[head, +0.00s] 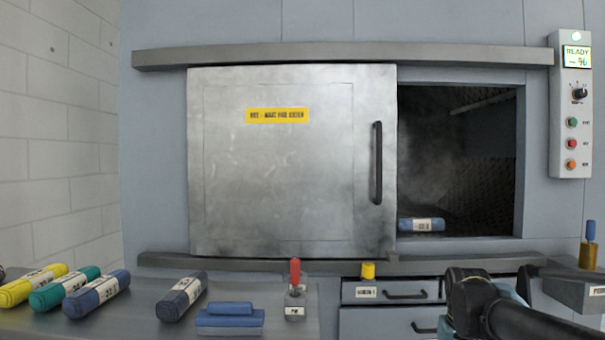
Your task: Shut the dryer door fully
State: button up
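The dryer door (290,170) is a large grey metal sliding panel between an upper rail (340,54) and a lower rail (200,262). It has a yellow label and an upright black handle (377,163) near its right edge. To its right the dark dryer opening (460,150) is uncovered, so the door stands partly open. A rolled blue cloth with a white label (421,225) lies inside at the opening's lower left, close to the door's edge. Part of my black arm shows at the lower right, below the opening. My gripper's fingers cannot be seen.
A control panel (572,110) with a lit "READY" display is right of the opening. A counter (140,315) at lower left holds several rolled cloths, folded blue cloths (230,318) and a red-handled lever (295,275). Drawers (380,292) are below the lower rail.

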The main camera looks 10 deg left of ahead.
aim_at(290, 161)
jog(key=k, duration=0.5)
jog(key=u, duration=2.1)
jog(key=k, duration=1.1)
jog(key=z, duration=0.55)
jog(key=i, duration=1)
jog(key=u, duration=0.05)
